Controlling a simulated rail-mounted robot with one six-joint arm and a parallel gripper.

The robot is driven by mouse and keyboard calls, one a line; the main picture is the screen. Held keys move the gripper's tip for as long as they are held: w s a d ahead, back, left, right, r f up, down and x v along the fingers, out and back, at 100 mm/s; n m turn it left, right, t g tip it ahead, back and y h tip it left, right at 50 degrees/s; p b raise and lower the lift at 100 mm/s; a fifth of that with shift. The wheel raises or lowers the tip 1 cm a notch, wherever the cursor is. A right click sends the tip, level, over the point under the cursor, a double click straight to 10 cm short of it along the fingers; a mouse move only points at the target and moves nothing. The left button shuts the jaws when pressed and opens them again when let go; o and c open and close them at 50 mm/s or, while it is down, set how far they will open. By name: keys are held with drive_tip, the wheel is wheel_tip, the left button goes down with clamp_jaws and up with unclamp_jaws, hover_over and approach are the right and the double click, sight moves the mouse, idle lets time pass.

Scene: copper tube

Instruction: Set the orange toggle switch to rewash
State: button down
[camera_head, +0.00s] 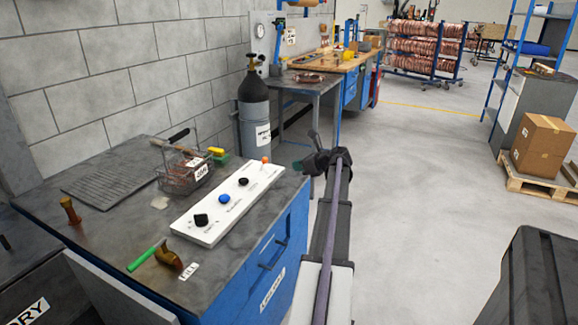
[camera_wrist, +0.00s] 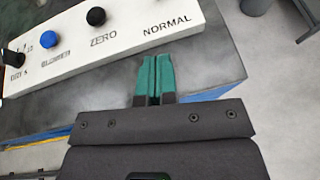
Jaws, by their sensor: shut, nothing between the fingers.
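The orange toggle switch (camera_head: 265,160) stands at the far right end of the white control panel (camera_head: 228,207). It is small, and I cannot tell which way it leans. The panel also shows in the wrist view (camera_wrist: 140,38) with the label NORMAL near its right end; the toggle is outside that view, and no rewash label is readable. My gripper (camera_head: 299,165) is to the right of the toggle in the head view, apart from it. In the wrist view its green fingers (camera_wrist: 154,76) are shut together and empty, in front of the panel's near edge.
A black knob (camera_head: 243,182), a blue knob (camera_head: 224,199) and another black knob (camera_head: 201,220) line the panel. A wire basket (camera_head: 185,176) stands behind it on the grey bench top (camera_head: 110,220). A gas cylinder (camera_head: 254,115) stands beyond the bench.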

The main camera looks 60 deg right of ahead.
sight(265, 161)
drive_tip(key=b+x, duration=0.1)
drive_tip(key=x, duration=0.1)
drive_tip(key=b+x, duration=0.1)
drive_tip(key=x, duration=0.2)
drive_tip(key=b+x, duration=0.1)
drive_tip(key=x, duration=0.1)
drive_tip(key=shift+w+f, duration=0.25)
drive_tip(key=shift+f, duration=0.2)
drive_tip(key=w, duration=0.1)
drive_tip(key=w+r+p, duration=0.1)
drive_tip(key=w, duration=0.2)
drive_tip(key=shift+w+r, duration=0.3)
drive_tip(key=shift+w+r+p, duration=0.1)
drive_tip(key=shift+p, duration=0.25)
